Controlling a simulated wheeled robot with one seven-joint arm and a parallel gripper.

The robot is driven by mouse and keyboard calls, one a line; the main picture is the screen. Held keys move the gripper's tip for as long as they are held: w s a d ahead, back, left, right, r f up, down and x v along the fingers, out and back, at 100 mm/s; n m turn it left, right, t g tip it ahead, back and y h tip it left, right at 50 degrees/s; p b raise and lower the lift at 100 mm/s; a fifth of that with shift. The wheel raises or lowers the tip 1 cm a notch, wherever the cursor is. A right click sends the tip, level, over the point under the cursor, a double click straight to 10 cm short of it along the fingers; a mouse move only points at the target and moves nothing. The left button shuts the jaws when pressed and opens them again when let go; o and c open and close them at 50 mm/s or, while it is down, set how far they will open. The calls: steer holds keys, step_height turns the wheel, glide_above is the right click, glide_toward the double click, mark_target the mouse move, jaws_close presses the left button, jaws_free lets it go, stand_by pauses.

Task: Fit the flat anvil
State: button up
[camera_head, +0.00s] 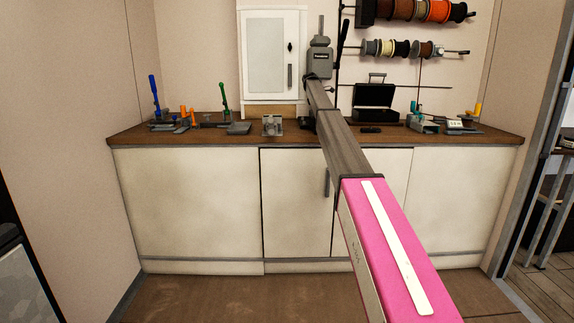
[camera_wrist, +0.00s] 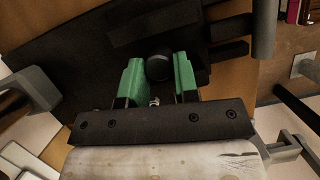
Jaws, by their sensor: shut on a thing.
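In the wrist view my gripper (camera_wrist: 160,72) has two green fingers closed on a small round black piece (camera_wrist: 158,68). I cannot tell for sure whether this piece is the flat anvil. A tiny bright metal part (camera_wrist: 154,101) shows between the finger bases. A large dark plate-like shape (camera_wrist: 90,65) lies behind the fingers; contact with the held piece is unclear. In the head view a grey press-like tool (camera_head: 320,62) stands at the back of the counter, at the far end of my arm. My arm hides the gripper there.
The wooden counter (camera_head: 190,138) carries a metal fixture (camera_head: 272,125), blue-, orange- and green-handled tools at left, and an open black case (camera_head: 375,100) at right. A white wall cabinet (camera_head: 270,55) stands left of the press-like tool. Cord spools (camera_head: 400,48) hang at upper right.

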steer(key=shift+f, duration=0.45)
stand_by(0.6)
steer(key=shift+r, duration=0.45)
steer(key=shift+f, duration=0.6)
stand_by(0.4)
steer(key=o, duration=1.1)
steer(key=shift+a, duration=0.1)
